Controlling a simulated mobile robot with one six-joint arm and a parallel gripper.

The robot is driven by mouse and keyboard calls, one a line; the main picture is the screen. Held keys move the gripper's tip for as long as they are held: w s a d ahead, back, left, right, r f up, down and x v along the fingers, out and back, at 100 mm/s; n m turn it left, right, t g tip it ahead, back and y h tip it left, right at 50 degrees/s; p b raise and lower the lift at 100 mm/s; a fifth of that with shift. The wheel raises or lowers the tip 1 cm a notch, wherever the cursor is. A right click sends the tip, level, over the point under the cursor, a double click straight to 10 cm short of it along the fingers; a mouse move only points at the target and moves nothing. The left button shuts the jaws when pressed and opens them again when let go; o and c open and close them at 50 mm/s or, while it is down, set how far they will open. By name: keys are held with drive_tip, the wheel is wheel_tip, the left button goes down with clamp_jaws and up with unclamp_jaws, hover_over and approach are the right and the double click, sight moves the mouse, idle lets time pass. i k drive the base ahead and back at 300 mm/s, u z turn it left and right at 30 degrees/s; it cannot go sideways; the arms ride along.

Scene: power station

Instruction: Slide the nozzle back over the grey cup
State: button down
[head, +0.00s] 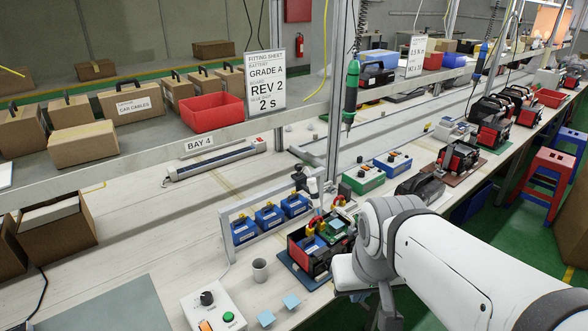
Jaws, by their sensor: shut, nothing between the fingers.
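The grey cup (260,270) stands upright on the pale bench, in front of the left end of a light grey rail frame (240,208). A small dark fitting (299,181), which looks like the nozzle's carriage, sits near the right end of that rail, away from the cup. My white arm comes in from the lower right and bends down beside an open black and red unit (308,255). My gripper does not show; my own wrist and arm links appear to hide it.
Several blue batteries (270,216) stand under the rail. A control box (213,309) with a black knob and green button is at the front, beside two light blue pads (291,301). A green tool (351,88) hangs above the bench. Bare bench lies left of the cup.

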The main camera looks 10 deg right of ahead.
sight(300, 179)
drive_tip(key=u, duration=2.55)
drive_tip(key=k, duration=1.05)
drive_tip(key=z, duration=0.85)
drive_tip(key=i, duration=1)
drive_tip(key=z, duration=0.05)
